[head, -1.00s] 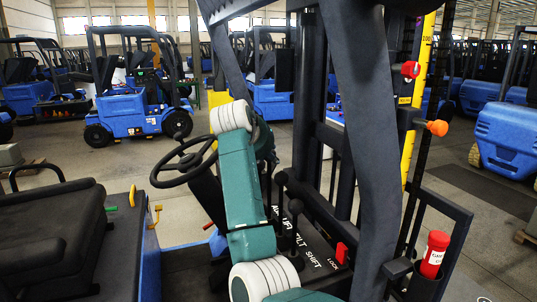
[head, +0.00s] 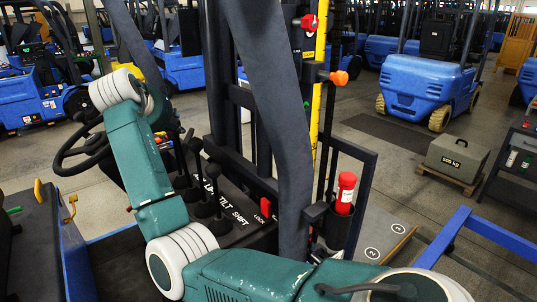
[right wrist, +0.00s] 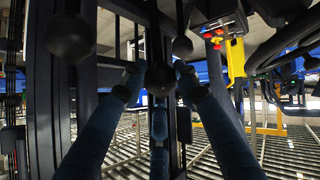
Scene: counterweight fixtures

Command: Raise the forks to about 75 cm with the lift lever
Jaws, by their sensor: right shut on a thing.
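My right arm crosses the head view, and its forearm hides most of the gripper there. In the right wrist view my right gripper (right wrist: 158,73) is closed around a round black lever knob (right wrist: 160,82), with a finger on each side. In the head view several black levers (head: 212,171) stand on the console with the labels TILT, SHIFT and LOCK (head: 238,216); the label further left is partly covered. Which lever is held is hard to tell from here. The dark mast (head: 222,90) carries a yellow height scale (head: 320,55). The forks are not clearly visible. My left gripper is not in view.
A steering wheel (head: 85,148) is left of the levers. A red LOCK switch (head: 265,207) is beside the console, and a red bottle (head: 346,192) sits in a holder. A 500 kg weight (head: 457,158) lies on a pallet at right. Blue forklifts (head: 428,85) stand behind.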

